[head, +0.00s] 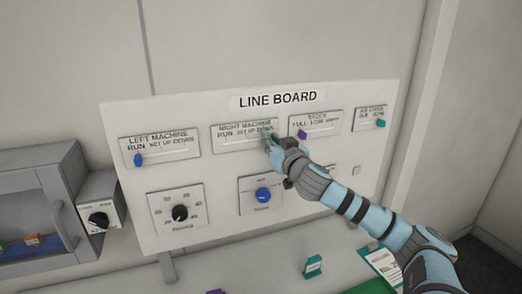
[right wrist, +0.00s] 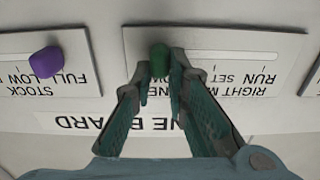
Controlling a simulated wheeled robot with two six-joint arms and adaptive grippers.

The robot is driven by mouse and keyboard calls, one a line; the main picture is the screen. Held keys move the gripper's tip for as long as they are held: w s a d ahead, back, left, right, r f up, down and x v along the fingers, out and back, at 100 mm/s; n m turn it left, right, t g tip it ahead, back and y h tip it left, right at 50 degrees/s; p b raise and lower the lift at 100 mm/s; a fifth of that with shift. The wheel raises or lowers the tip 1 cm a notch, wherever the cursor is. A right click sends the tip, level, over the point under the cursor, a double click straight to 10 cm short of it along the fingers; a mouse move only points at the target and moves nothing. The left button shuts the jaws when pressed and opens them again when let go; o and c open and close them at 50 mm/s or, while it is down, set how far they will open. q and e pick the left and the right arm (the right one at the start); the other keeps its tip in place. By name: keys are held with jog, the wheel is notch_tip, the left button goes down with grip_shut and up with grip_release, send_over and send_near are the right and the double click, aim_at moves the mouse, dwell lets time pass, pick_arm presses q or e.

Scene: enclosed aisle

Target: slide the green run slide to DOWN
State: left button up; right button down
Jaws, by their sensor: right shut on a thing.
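The RIGHT MACHINE run slide panel (head: 232,147) is on the white line board, its words RUN, SET UP and DOWN above a slot. Its green slide knob (right wrist: 159,58) shows in the right wrist view, which sees the board upside down. My right gripper (head: 269,143) reaches the right end of this slot, by the DOWN word. In the right wrist view my right gripper (right wrist: 160,73) has its two fingers shut on the green knob, one on each side. The open slot runs from the knob toward RUN. In the head view the fingers mostly hide the knob. My left gripper is not in view.
A blue slide (head: 138,160) is at RUN on the LEFT MACHINE panel. A purple slide (head: 302,134) is close on the right, on the STOCK panel. A teal slide (head: 380,124) sits farther right. A black dial (head: 180,213) and blue knob (head: 263,194) are below.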

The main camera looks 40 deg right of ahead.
jog(key=shift+d, duration=0.15)
jog(key=c, duration=1.6)
grip_release()
jog(key=shift+w, duration=0.1)
jog(key=shift+o, duration=0.2)
jog(key=r, duration=0.9)
jog(key=shift+d+r, duration=0.3)
jog(key=shift+r, duration=0.05)
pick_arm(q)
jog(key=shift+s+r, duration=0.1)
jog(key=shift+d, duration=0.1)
